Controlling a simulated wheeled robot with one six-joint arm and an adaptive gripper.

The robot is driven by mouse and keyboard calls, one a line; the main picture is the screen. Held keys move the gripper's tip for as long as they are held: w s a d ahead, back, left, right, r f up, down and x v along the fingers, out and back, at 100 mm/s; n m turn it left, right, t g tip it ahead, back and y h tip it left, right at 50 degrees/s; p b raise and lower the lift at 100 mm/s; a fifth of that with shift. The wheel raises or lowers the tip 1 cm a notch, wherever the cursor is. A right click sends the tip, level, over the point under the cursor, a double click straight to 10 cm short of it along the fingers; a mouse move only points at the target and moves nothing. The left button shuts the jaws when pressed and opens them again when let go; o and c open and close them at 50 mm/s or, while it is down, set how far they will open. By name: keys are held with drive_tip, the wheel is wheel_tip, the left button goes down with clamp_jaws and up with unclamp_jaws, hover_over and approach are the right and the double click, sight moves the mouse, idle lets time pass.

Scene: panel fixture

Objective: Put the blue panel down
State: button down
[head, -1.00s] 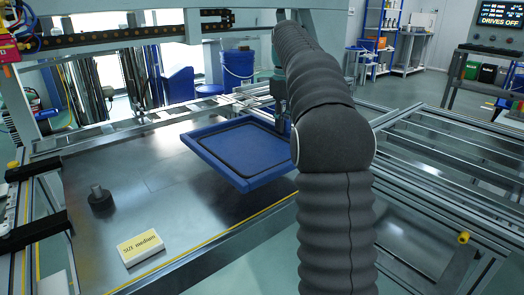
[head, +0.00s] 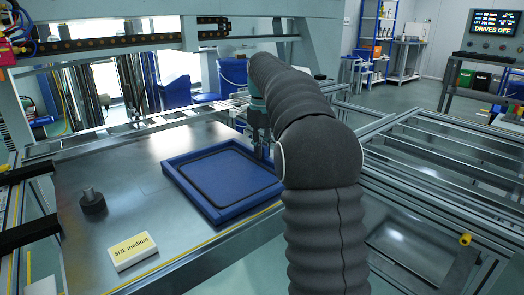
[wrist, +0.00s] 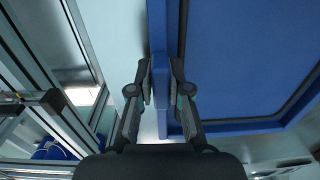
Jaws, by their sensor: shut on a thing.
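The blue panel (head: 222,178) is a flat square tray shape with a raised rim and a dark groove line. In the head view it lies level at the right part of the shiny metal table (head: 130,185), on it or just above it; I cannot tell if it touches fully. My gripper (wrist: 161,78) is shut on the panel's rim, one finger on each side, in the wrist view. The panel (wrist: 235,60) fills the right of that view. In the head view my gripper (head: 262,150) is at the panel's far right edge, partly hidden by my arm.
A dark round knob (head: 92,202) stands on the table at the left. A yellow-topped "SUE medium" block (head: 132,251) lies near the front. Black clamp arms (head: 28,235) reach in at the left edge. An aluminium rail frame (head: 440,160) is at the right.

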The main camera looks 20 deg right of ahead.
drive_tip(key=c, duration=1.1)
unclamp_jaws()
wheel_tip(320, 180, up, 12)
drive_tip(key=p, duration=0.4)
drive_tip(key=shift+d, duration=0.1)
